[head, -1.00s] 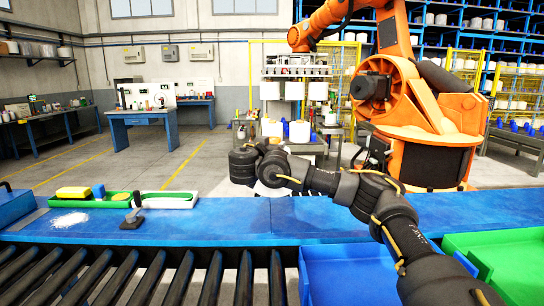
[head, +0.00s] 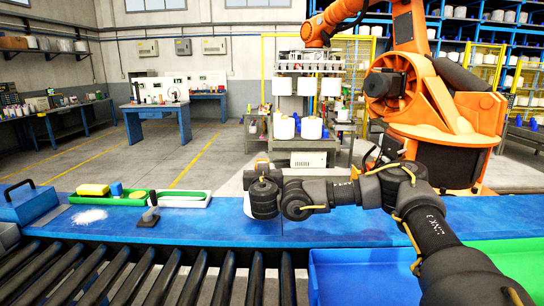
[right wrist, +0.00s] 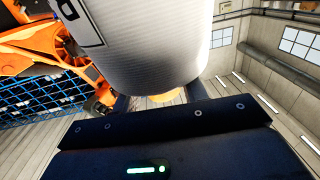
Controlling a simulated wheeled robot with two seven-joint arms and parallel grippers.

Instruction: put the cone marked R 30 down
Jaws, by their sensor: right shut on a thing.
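My right gripper (head: 262,178) is shut on a white yarn cone (head: 248,207), over the far part of the blue table (head: 220,225). In the head view my wrist hides most of the cone; only a white sliver shows at its left. In the right wrist view the cone (right wrist: 150,45) fills the top middle between the fingers (right wrist: 158,100). Part of a dark-framed label shows at its upper left, cut by the picture edge, so its full marking cannot be read. I cannot tell whether the cone touches the table. My left gripper is not in view.
A green tray (head: 128,200) with yellow and blue items, a dark tool (head: 148,218) and a blue box (head: 28,204) sit on the left of the table. Rollers (head: 150,275) run in front. Blue (head: 350,275) and green (head: 515,262) bins stand front right. An orange robot (head: 440,110) stands behind.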

